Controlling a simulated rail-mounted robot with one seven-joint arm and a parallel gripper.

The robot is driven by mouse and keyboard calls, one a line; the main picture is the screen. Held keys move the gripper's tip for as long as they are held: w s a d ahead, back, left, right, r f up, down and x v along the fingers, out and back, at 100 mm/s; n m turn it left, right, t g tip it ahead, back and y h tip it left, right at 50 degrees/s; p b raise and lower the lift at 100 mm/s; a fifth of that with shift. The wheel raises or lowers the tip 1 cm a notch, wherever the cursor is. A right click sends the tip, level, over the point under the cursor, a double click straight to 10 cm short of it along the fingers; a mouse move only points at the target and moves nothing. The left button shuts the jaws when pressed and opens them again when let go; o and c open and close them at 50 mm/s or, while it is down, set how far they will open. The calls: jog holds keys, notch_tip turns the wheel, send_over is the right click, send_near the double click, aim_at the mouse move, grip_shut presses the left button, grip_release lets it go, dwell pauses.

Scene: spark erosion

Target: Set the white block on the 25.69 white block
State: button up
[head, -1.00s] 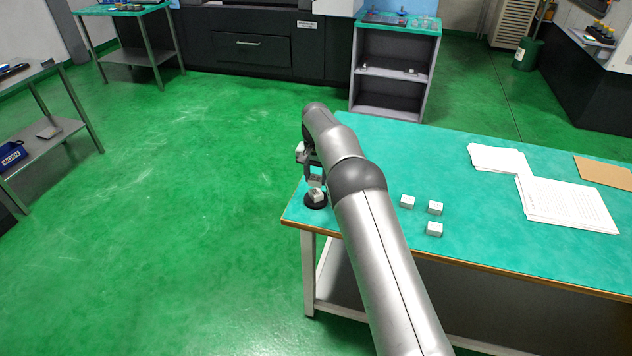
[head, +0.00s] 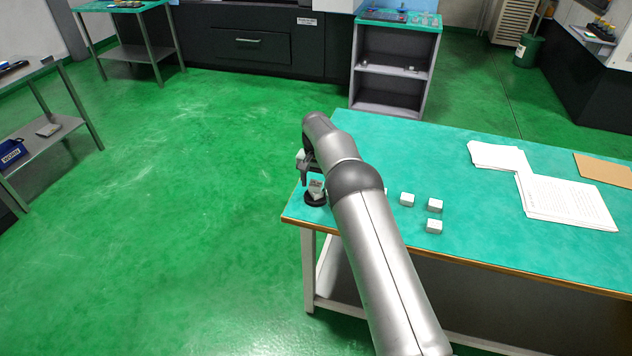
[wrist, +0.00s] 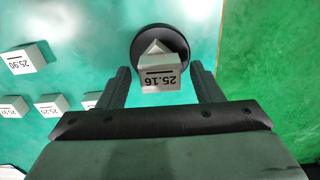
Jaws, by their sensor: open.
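A white block marked 25.16 (wrist: 160,76) lies between my open gripper's (wrist: 160,72) two fingers in the wrist view, with a gap on each side. Beneath it a corner of another white block (wrist: 156,47) shows, turned at an angle; its label is hidden, so I cannot tell whether it is the 25.69 block. The lower block is on a round black base (wrist: 178,38). In the head view the blocks (head: 316,187) look stacked on the base (head: 314,198) at the table's left corner, with my gripper (head: 310,172) close by, partly hidden by my arm.
Several loose white blocks (head: 434,205) lie right of my arm on the green table (head: 470,220). One marked about 25.90 (wrist: 24,60) shows in the wrist view. Papers (head: 565,203) lie farther right. The table's edge is close beside the base.

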aim_at(316, 183)
notch_tip(316, 183, up, 12)
jog(key=b, duration=0.1)
jog(key=s+d+r, duration=1.2)
jog(key=s+d, duration=0.2)
jog(key=s, duration=0.3)
jog(key=s+d+f+n, duration=0.1)
jog(key=s+d+f, duration=0.1)
jog(key=s, duration=0.8)
jog(key=s+d+f+n, duration=0.1)
jog(key=s+d+f, duration=0.1)
jog(key=s, duration=0.8)
jog(key=s+d+f, duration=0.2)
jog(key=s, duration=0.7)
jog(key=shift+s+d+f+n+t, duration=0.2)
jog(key=shift+s+d+n+t, duration=0.1)
jog(key=shift+s+n, duration=0.1)
